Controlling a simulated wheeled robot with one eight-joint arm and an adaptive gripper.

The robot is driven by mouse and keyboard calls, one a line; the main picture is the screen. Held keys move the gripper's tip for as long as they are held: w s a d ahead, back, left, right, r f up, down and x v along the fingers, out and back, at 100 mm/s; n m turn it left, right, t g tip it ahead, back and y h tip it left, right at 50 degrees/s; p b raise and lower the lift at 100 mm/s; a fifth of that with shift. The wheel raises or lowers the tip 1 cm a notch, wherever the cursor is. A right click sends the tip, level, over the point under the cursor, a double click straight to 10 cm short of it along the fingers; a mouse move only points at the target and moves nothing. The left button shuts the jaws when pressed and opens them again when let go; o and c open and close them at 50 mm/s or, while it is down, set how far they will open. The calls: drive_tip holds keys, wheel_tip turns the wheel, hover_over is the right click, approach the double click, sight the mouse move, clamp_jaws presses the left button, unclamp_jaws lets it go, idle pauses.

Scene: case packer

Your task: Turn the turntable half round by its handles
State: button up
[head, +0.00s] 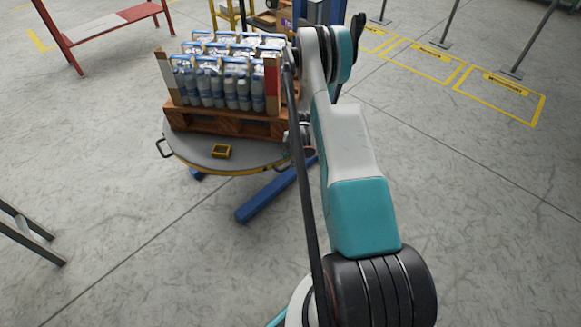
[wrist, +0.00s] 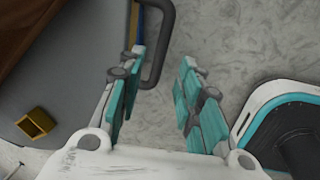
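The turntable (head: 190,148) is a round grey plate with a yellow rim on blue legs. In the wrist view another dark looped handle (wrist: 163,50) juts from the turntable's edge (wrist: 90,75). My gripper (wrist: 162,57) is open, with teal-padded fingers. The handle's outer bar appears between the fingertips, closer to the left finger; I cannot tell whether it touches or how deep it sits. In the head view my arm hides most of the gripper at the turntable's right side.
A wooden pallet (head: 215,122) loaded with several bottle packs (head: 215,88) stands on the turntable. A red-framed bench (head: 105,25) stands back left. Floor in front is clear.

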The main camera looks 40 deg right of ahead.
drive_tip(key=shift+w+f+b, duration=0.25)
drive_tip(key=shift+f+b, duration=0.1)
drive_tip(key=shift+f, duration=0.85)
drive_tip(key=shift+w+f+b, duration=0.25)
drive_tip(key=shift+f+b, duration=0.05)
drive_tip(key=shift+f, duration=0.85)
clamp_jaws()
